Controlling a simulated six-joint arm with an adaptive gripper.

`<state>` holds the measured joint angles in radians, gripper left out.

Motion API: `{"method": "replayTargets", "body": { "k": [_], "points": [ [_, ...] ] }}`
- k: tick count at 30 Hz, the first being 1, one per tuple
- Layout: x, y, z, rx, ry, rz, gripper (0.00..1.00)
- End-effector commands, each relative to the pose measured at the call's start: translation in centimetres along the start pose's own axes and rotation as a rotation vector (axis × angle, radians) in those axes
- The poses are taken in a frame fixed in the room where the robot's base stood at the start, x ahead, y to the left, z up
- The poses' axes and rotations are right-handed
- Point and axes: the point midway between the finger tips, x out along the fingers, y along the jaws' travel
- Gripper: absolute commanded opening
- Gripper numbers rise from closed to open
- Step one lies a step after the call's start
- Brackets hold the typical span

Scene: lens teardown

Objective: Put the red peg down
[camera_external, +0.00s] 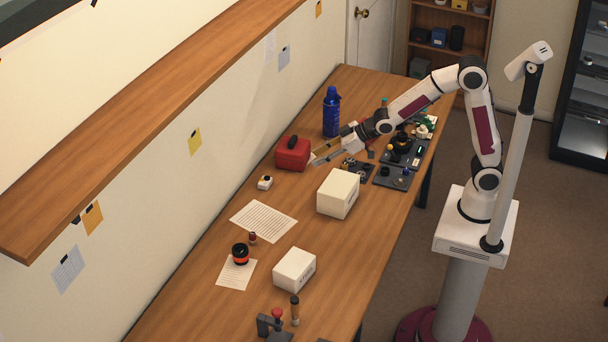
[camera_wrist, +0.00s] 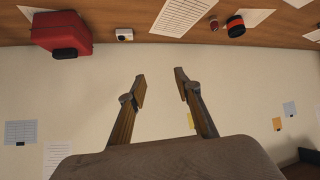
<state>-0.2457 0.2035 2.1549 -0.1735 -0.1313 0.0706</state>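My gripper (camera_external: 320,157) is over the table near the red box, and its fingers also show in the wrist view (camera_wrist: 160,76). The fingers are apart with nothing between them. A small dark red upright piece (camera_external: 252,237) stands beside a black and orange ring-like part (camera_external: 240,254); it also shows in the wrist view (camera_wrist: 214,23). It may be the red peg, but it is too small to be sure. It stands well away from my gripper. A red-topped piece (camera_external: 277,314) by a dark grey device is at the near end of the table.
The red box (camera_external: 292,153) and a blue bottle (camera_external: 331,112) stand near my gripper. White boxes (camera_external: 338,194) (camera_external: 295,269) stand along the table (camera_external: 335,310). Dark trays with small parts (camera_external: 393,178) are at the right. Paper sheets (camera_external: 263,220) lie on the left side.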

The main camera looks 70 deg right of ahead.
Motion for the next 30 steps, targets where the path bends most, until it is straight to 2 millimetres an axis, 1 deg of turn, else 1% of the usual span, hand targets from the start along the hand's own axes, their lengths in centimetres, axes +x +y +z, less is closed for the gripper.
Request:
{"method": "replayTargets", "body": {
  "k": [1,6,15,24,30],
  "points": [
    [-1.3,0.7,0.0,0.008,-0.009,0.012,0.33],
    [-5.2,2.4,0.9,0.035,-0.055,0.047,0.33],
    [-12.0,4.6,3.4,0.088,-0.139,0.096,0.33],
    [-18.7,5.7,6.9,0.146,-0.221,0.133,0.33],
    [-22.9,5.7,9.8,0.184,-0.275,0.149,0.33]
  ]
}}
